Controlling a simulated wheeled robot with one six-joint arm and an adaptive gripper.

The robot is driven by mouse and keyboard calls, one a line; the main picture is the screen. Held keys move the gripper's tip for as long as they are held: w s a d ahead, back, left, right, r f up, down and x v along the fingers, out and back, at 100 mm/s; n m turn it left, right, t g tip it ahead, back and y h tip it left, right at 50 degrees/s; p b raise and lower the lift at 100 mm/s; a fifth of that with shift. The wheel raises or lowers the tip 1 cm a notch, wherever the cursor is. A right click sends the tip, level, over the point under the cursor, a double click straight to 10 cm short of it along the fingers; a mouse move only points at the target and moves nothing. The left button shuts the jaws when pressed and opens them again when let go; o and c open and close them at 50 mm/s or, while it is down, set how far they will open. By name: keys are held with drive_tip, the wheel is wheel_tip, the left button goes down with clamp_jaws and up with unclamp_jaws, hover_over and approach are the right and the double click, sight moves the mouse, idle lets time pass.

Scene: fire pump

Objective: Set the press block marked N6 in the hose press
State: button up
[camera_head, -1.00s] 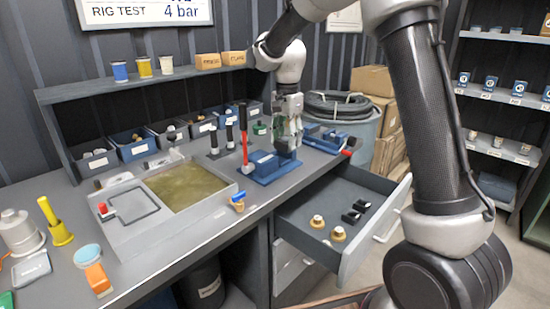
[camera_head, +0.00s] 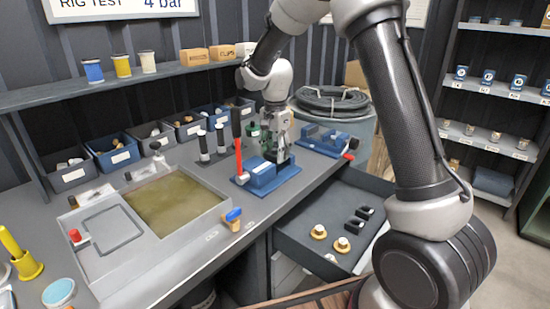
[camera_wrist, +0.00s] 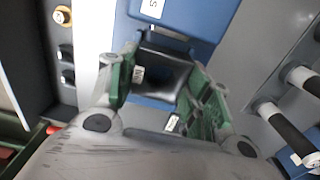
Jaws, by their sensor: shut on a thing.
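The hose press (camera_head: 263,176) is a blue device with an upright red-and-black lever, near the front right of the bench. My gripper (camera_head: 277,150) is over its right part, pointing down. In the wrist view my green-padded fingers (camera_wrist: 160,84) are shut on a dark press block (camera_wrist: 163,72). The block carries a small white label, too blurred to read surely. It is at the blue press body (camera_wrist: 190,22); I cannot tell whether it is seated. Two other black blocks (camera_head: 361,217) lie in the open drawer (camera_head: 300,220).
Two brass fittings (camera_head: 318,232) lie in the drawer, which juts out below the bench. Black-and-white handles (camera_head: 204,145) stand left of the press. A blue device with a red handle (camera_head: 325,138) is behind right. A shallow basin (camera_head: 170,200) takes up the bench to the left.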

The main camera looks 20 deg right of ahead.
drive_tip(key=shift+f, duration=1.25)
drive_tip(key=shift+f, duration=0.15)
drive_tip(key=o, duration=1.4)
